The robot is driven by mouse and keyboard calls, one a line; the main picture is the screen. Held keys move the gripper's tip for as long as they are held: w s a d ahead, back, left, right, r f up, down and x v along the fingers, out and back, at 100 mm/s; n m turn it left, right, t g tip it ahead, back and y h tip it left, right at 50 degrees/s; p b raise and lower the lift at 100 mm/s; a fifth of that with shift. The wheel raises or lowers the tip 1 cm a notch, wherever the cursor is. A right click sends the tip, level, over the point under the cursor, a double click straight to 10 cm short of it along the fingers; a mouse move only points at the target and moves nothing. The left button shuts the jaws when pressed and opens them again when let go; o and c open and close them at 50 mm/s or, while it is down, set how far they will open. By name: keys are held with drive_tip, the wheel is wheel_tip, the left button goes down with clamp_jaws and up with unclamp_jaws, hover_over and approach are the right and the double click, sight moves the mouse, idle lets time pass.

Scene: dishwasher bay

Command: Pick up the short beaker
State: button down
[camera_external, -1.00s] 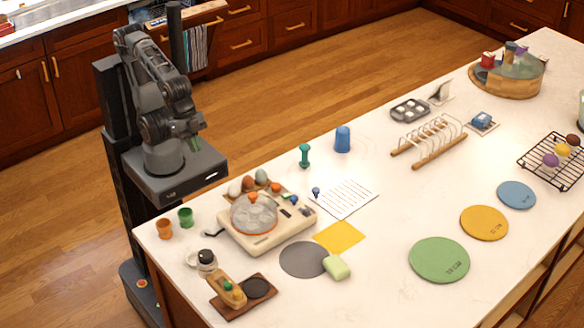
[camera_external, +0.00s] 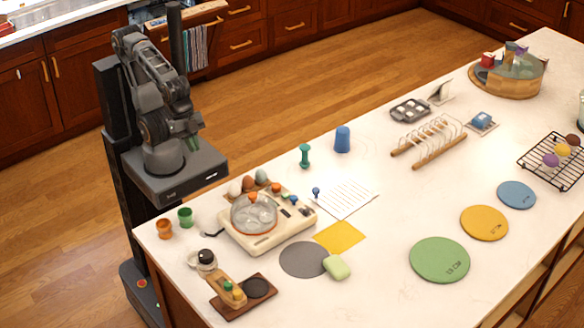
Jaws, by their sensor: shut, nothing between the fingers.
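A blue beaker (camera_external: 342,139), narrower at its top, stands upright on the white counter, right of a teal waisted piece (camera_external: 305,155). It is the most beaker-like thing in view; I cannot tell for certain that it is the short beaker. My gripper (camera_external: 195,146), with greenish fingers, is shut and empty. It hangs over my own base at the left, well apart from the blue beaker and off the counter.
An egg cooker (camera_external: 270,234), an orange cup (camera_external: 165,229) and a green cup (camera_external: 185,217) occupy the counter's near left. A toast rack (camera_external: 430,141) stands right of the beaker. The counter in front of the beaker is mostly clear beyond a white sheet (camera_external: 345,198).

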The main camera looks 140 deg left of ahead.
drive_tip(key=c, duration=1.8)
unclamp_jaws()
drive_tip(key=o, duration=1.6)
drive_tip(key=shift+o, duration=0.2)
drive_tip(key=shift+a, duration=0.1)
